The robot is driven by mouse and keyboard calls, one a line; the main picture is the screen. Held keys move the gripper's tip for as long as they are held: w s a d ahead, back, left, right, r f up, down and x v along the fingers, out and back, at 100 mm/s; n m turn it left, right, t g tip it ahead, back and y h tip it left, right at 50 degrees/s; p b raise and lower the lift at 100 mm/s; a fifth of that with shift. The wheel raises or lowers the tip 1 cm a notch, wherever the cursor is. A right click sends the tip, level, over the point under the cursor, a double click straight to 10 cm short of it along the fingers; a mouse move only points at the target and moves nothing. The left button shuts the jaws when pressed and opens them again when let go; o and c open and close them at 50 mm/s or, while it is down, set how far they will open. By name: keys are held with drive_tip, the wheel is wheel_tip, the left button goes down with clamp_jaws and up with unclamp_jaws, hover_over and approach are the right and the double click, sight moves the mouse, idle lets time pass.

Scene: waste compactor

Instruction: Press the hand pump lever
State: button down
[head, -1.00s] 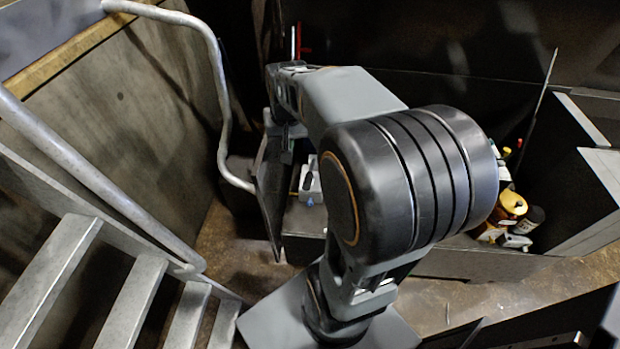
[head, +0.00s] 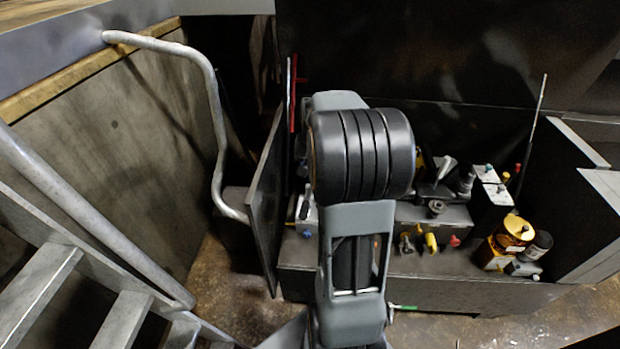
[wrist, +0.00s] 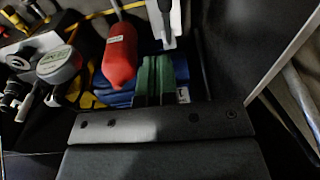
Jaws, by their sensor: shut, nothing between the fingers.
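In the wrist view a red grip (wrist: 120,58) sits on a thin rod, which looks like the hand pump lever. My gripper (wrist: 154,80) has its green fingers together, just right of the red grip, with nothing held. A small gap seems to show between them, but contact is hard to tell. In the head view my arm hides the gripper and most of the area behind it. A thin red upright rod (head: 294,95) stands behind the dark panel there; I cannot tell if it is the same part.
A dark upright panel (head: 265,200) stands left of my arm. A bench (head: 430,265) carries valves, knobs and a yellow-orange canister (head: 513,234) to the right. A metal handrail (head: 215,110) and stairs (head: 40,295) lie left. A dark wall (wrist: 250,45) is right in the wrist view.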

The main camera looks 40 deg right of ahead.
drive_tip(key=b, duration=0.1)
hover_over(306, 205)
drive_tip(key=d, duration=0.2)
wheel_tip(306, 205, down, 8)
drive_tip(key=f, duration=0.1)
drive_tip(key=a+f, duration=0.1)
drive_tip(key=f, duration=0.1)
drive_tip(key=shift+s+a, duration=0.2)
drive_tip(key=shift+a, duration=0.05)
drive_tip(key=shift+s+a+f, duration=0.1)
drive_tip(key=shift+a+f, duration=0.2)
drive_tip(key=shift+f, duration=0.2)
drive_tip(key=shift+f+b, duration=0.1)
drive_tip(key=shift+b, duration=0.2)
